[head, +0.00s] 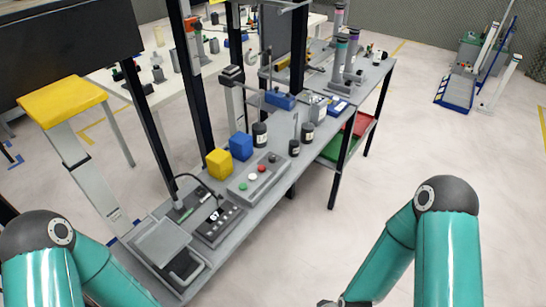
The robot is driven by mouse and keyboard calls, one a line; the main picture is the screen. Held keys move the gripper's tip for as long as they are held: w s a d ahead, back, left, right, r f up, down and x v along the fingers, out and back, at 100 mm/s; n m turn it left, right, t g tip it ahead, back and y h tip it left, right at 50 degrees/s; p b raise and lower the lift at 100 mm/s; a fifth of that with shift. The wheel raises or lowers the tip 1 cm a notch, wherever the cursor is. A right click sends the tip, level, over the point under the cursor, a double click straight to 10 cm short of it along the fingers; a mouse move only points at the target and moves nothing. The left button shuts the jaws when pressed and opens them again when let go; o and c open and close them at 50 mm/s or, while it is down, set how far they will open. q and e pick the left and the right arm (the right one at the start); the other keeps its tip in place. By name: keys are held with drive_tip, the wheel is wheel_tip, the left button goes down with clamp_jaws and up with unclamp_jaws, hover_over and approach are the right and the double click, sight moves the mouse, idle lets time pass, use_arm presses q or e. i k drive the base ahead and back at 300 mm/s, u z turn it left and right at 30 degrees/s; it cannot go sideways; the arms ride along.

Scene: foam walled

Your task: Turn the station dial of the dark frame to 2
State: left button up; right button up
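A tall dark frame (195,90) with black posts stands at the long grey bench. At the foot of its posts, a dark control box (232,219) lies on the bench with several small knobs or buttons and a pale round spot. I cannot tell which of these is the station dial, or read any number. A grey button panel (241,193) with green, white, red and dark buttons lies farther along the bench. My teal arms show at the lower left and lower right, apart from the bench.
A yellow block (219,164), a blue block (241,146) and dark jars (260,135) stand on the bench. A grey tray-like device (162,245) is at its near end. A yellow-topped stand (62,99) is at left.

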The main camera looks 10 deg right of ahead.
sight(272, 158)
drive_tip(key=u, duration=0.25)
drive_tip(key=k, duration=0.15)
drive_tip(key=z, duration=0.55)
drive_tip(key=i, duration=0.2)
drive_tip(key=u, duration=2.75)
drive_tip(key=k, duration=0.5)
drive_tip(key=z, duration=0.9)
drive_tip(key=k, duration=0.45)
drive_tip(key=u, duration=1.35)
drive_tip(key=i, duration=0.1)
drive_tip(key=z, duration=2.6)
drive_tip(key=i, duration=0.95)
